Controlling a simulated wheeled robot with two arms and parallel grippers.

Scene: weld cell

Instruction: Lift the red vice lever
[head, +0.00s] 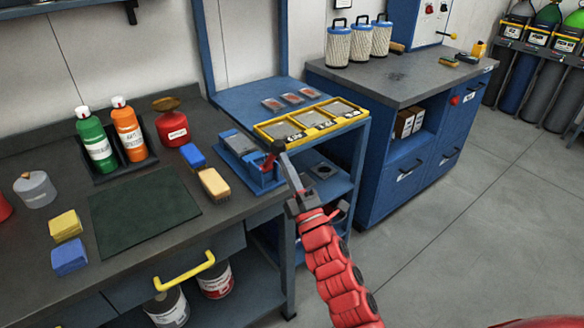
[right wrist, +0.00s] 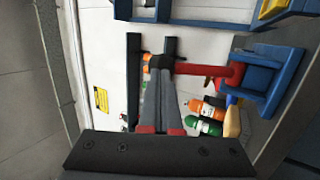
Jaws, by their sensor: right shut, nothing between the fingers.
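The blue vice (head: 238,152) sits on the right end of the dark workbench. Its red lever (head: 268,164) stands at the vice's right side, tilted up, with a dark end. In the right wrist view the lever (right wrist: 208,70) runs sideways from the blue vice body (right wrist: 265,78) to its dark end. My right gripper (head: 282,154) is shut and empty. Its fingertips are at the lever's dark end and overlap it in the right wrist view (right wrist: 160,75); I cannot tell whether they touch. The fingertips partly hide the lever end in the head view. My left gripper is not in view.
A tan-bristled brush (head: 214,185) and a blue block (head: 193,156) lie left of the vice. Behind it, a blue shelf stand holds a yellow-framed tray (head: 312,121). Green (head: 96,140) and orange (head: 128,130) bottles stand further left. Floor is clear at right.

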